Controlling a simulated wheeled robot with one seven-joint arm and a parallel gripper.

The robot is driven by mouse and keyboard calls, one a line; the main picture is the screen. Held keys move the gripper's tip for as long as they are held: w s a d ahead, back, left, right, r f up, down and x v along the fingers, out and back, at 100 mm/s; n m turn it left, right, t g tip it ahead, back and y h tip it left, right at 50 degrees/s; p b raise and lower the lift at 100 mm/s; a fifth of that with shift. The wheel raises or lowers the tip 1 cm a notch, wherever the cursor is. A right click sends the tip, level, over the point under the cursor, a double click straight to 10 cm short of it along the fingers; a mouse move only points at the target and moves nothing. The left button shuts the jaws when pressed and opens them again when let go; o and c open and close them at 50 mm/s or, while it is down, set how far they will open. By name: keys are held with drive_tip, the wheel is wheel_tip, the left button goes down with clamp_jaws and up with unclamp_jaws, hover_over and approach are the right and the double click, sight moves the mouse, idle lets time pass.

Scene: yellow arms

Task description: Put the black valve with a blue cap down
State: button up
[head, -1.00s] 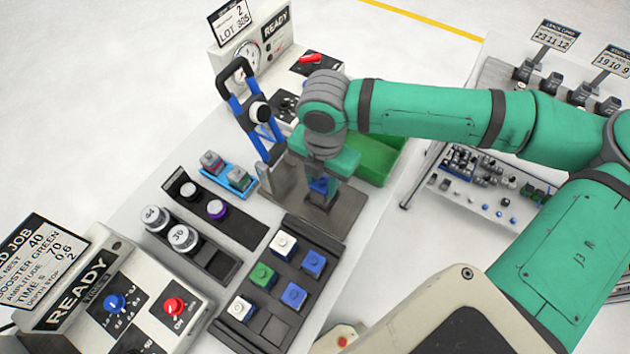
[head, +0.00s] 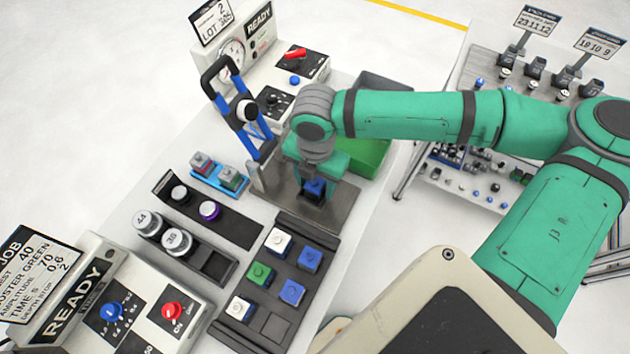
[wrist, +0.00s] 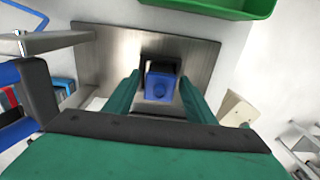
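The black valve with a blue cap (wrist: 160,86) is between the fingers of my gripper (wrist: 160,78), over the metal base plate (wrist: 105,60) of the blue-handled press. The two green fingers lie close along both sides of its black body, with the blue cap facing the wrist camera. In the head view, the blue cap (head: 315,187) shows below my gripper (head: 316,192), low at the plate (head: 340,207). The contact between the valve's underside and the plate is hidden.
The press's blue frame and black handle (head: 217,75) stand left of my gripper. A green bin (head: 368,160) is behind it. In front, a dark tray (head: 275,325) holds several white, blue and green capped blocks and has a bare slot. Control boxes stand at the back and front left.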

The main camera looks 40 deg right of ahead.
drive_tip(key=shift+w+r, duration=0.1)
drive_tip(key=shift+r, duration=0.05)
wheel_tip(320, 180, up, 11)
drive_tip(key=shift+f, duration=0.1)
drive_tip(key=shift+r, duration=0.65)
idle(0.4)
